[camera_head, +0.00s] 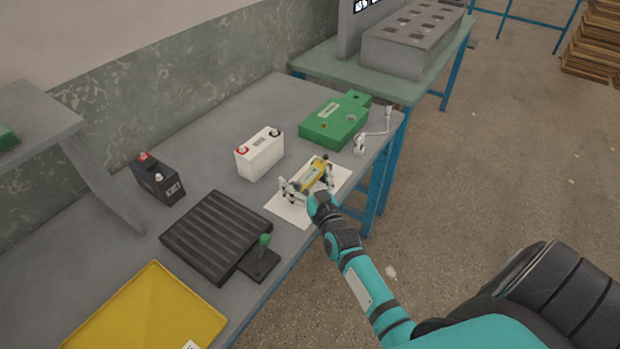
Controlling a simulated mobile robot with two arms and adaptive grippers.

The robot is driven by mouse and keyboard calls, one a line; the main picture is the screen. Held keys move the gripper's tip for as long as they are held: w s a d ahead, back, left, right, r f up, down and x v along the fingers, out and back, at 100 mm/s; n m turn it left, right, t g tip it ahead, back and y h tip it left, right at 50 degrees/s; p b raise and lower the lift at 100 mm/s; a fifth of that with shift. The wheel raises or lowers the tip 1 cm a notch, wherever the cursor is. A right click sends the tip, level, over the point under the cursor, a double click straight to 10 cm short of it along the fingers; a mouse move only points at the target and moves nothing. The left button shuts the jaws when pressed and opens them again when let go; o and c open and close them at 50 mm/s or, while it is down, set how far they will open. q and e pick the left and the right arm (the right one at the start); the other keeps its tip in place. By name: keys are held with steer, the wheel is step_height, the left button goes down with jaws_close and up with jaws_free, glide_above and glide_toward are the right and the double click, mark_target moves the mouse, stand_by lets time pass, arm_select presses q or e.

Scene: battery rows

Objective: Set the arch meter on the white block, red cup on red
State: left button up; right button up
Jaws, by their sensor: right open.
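The white block (260,158) stands upright on the grey bench, with a red terminal (241,150) at its left end and a black one (276,132) at its right end. The arch meter (313,174), with a yellow body, is over a white sheet (288,212) to the right of the block. My right gripper (304,184) is open at the meter, its fingers close around or beside it; contact is too small to tell. The gripper partly hides the meter, and its red cup cannot be made out. My left gripper is out of view.
A green case (333,121) and a small white stand (361,144) are behind the meter. A black battery (158,182), black ribbed tray (215,235), green-knobbed device (260,262) and yellow tray (150,315) lie to the left. Bench space between block and black battery is clear.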

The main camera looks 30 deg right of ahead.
steer(key=shift+s, duration=0.1)
steer(key=shift+c, duration=0.3)
jaws_close()
steer(key=shift+r, duration=0.1)
stand_by(0.5)
